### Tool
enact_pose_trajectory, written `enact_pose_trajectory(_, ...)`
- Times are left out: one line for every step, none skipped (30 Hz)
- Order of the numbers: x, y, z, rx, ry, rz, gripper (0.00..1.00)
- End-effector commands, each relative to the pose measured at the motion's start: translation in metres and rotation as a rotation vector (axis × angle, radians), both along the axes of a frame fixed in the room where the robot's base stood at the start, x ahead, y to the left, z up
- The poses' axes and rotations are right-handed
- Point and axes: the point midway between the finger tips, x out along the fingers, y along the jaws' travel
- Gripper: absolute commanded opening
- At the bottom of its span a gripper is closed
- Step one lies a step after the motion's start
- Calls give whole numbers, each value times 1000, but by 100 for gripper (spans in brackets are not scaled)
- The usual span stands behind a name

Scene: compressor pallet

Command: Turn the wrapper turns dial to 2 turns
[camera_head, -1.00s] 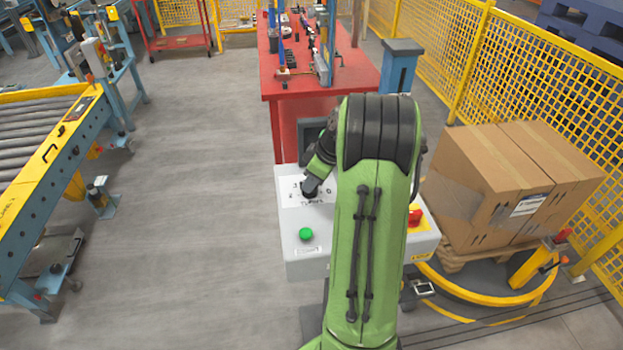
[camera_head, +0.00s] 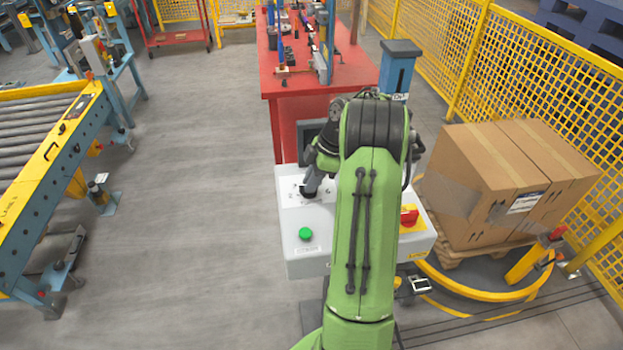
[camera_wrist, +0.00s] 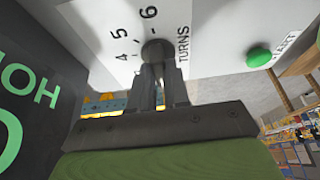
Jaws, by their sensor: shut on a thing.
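The turns dial (camera_wrist: 156,49) is a dark round knob on a white label marked TURNS in the wrist view. The numbers 4, 5 and 6 show beside it; the rest of the scale and the pointer are hidden. My gripper (camera_wrist: 158,75) is shut on the dial, with a finger on each side of it. In the head view my gripper (camera_head: 309,190) is at the dial on the grey control box (camera_head: 305,262), and it covers the dial.
A green START button (camera_head: 305,233) sits below the dial and a red switch on yellow (camera_head: 409,216) to the right. A dark screen (camera_head: 308,133) stands behind. Wrapped cartons (camera_head: 480,195) stand at right.

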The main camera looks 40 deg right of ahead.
Motion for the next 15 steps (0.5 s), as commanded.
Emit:
enact_pose_trajectory(0, -1, 1, -3, -2, 5, 0)
enact_pose_trajectory(0, -1, 1, -3, -2, 6, 0)
enact_pose_trajectory(0, 0, 1, -3, -2, 8, 0)
enact_pose_trajectory(0, 0, 1, -3, -3, 9, 0)
enact_pose_trajectory(0, 0, 1, -3, -3, 9, 0)
enact_pose_trajectory(0, 0, 1, -3, -3, 9, 0)
enact_pose_trajectory(0, 0, 1, -3, -3, 9, 0)
enact_pose_trajectory(0, 0, 1, -3, -3, 9, 0)
enact_pose_trajectory(0, 0, 1, -3, -3, 9, 0)
enact_pose_trajectory(0, 0, 1, -3, -3, 9, 0)
enact_pose_trajectory(0, 0, 1, -3, -3, 9, 0)
enact_pose_trajectory(0, 0, 1, -3, -3, 9, 0)
enact_pose_trajectory(0, 0, 1, -3, -3, 9, 17)
enact_pose_trajectory(0, 0, 1, -3, -3, 9, 22)
enact_pose_trajectory(0, 0, 1, -3, -3, 9, 28)
